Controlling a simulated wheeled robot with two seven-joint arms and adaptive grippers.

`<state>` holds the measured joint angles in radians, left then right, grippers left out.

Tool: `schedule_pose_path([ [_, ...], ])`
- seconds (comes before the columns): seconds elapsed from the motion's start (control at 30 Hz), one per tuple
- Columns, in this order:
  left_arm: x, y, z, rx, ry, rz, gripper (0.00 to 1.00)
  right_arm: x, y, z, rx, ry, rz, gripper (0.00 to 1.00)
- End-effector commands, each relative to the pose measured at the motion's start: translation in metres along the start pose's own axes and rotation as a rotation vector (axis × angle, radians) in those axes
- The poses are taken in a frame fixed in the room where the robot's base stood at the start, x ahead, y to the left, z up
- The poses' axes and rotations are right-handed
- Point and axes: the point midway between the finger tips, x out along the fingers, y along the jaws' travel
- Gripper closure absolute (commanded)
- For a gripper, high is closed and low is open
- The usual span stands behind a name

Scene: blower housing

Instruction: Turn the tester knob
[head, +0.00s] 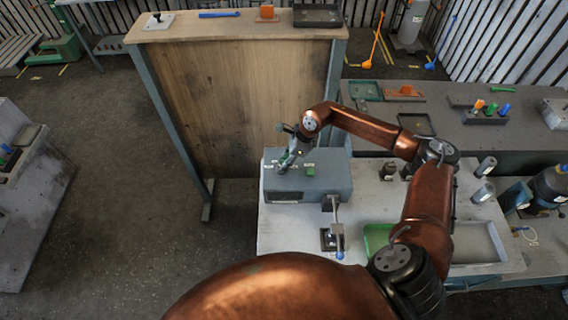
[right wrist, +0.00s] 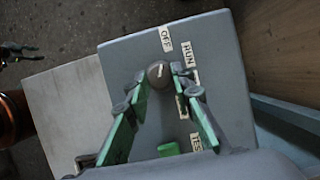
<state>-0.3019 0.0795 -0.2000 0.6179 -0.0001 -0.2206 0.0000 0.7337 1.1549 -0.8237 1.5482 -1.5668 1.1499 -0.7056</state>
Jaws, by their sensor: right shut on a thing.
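The tester is a blue-grey box (head: 330,185) on the bench, and its top face (right wrist: 125,60) fills the middle of the right wrist view. The round grey-brown knob (right wrist: 158,74) has a light pointer mark that appears to point towards the OFF label (right wrist: 166,39). My right gripper (head: 285,164) is over the left part of the box. Its green fingers (right wrist: 160,84) are shut on the knob from both sides. In the head view the gripper hides the knob. A dark gripper, seemingly my left one (right wrist: 20,50), shows small at the upper left of the right wrist view; its opening is unclear.
A RUN label (right wrist: 188,54) and a partly hidden TEST label (right wrist: 196,142) are on the box, with a green button (right wrist: 168,149). A lever with a blue tip (head: 338,240) stands in front of the box. A wooden panel (head: 240,100) rises behind it.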

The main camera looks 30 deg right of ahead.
Motion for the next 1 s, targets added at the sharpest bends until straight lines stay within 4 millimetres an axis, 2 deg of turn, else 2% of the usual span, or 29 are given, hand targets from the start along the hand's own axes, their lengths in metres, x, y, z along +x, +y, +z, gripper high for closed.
schedule_pose_path([
  [0.37, 0.007, 0.000, -0.004, 0.001, 0.006, 0.000, 0.60, 0.002, 0.003, 0.001, 0.158, -0.002, -0.065, 1.00],
  [0.67, 0.020, 0.001, -0.002, 0.001, 0.004, 0.000, 0.60, 0.004, 0.006, 0.001, 0.410, -0.002, -0.169, 1.00],
  [1.0, 0.046, 0.002, 0.004, 0.001, 0.000, 0.001, 0.60, 0.006, 0.008, 0.002, 0.709, -0.002, -0.293, 1.00],
])
